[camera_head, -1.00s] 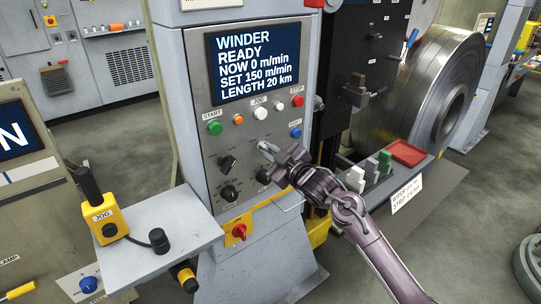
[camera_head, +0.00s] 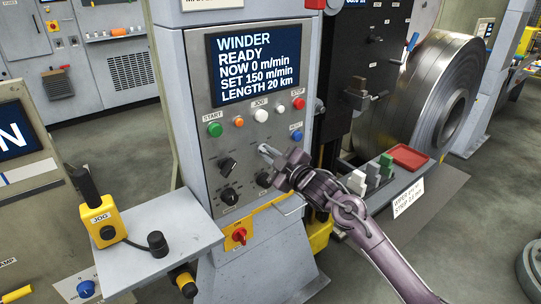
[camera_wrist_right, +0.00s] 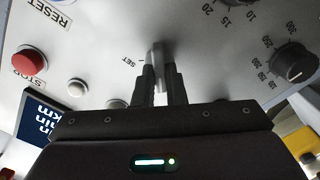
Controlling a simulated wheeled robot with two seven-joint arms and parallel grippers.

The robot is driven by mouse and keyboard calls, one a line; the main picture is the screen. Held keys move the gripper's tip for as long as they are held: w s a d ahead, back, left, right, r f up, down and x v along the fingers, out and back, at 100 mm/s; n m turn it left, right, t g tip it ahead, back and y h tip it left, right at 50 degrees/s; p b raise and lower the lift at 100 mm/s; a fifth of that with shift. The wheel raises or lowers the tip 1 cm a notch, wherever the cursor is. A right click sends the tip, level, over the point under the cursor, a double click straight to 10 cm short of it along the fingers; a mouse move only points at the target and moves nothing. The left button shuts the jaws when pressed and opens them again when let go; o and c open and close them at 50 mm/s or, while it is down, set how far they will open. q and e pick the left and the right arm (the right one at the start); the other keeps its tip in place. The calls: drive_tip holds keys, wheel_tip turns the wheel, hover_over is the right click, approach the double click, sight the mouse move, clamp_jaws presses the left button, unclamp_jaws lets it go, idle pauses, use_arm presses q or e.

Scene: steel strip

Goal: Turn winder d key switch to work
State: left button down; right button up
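The winder panel (camera_head: 210,125) stands in the middle of the head view, below a screen (camera_head: 257,65) reading WINDER READY. The key switch (camera_head: 266,150) is a pale metal piece sticking out of the panel, right of the upper black knob. My right gripper (camera_head: 273,157) reaches it from the lower right. In the right wrist view the two dark fingers (camera_wrist_right: 160,82) stand close on either side of the metal key (camera_wrist_right: 156,54), with a narrow gap between them. A SET label shows beside it; other position marks are hidden. My left gripper is not in view.
Close by on the panel are black knobs (camera_head: 228,165), a green start button (camera_head: 215,129) and a red stop button (camera_head: 299,103). A red rotary switch (camera_head: 239,235) sits below. A shelf with a yellow jog box (camera_head: 103,220) juts out left; a steel coil (camera_head: 425,95) stands right.

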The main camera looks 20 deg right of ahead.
drive_tip(key=o, duration=0.5)
drive_tip(key=shift+c, duration=0.2)
drive_tip(key=b+v, duration=0.1)
drive_tip(key=v, duration=0.6)
drive_tip(key=shift+s+d, duration=0.15)
drive_tip(key=shift+s, duration=0.2)
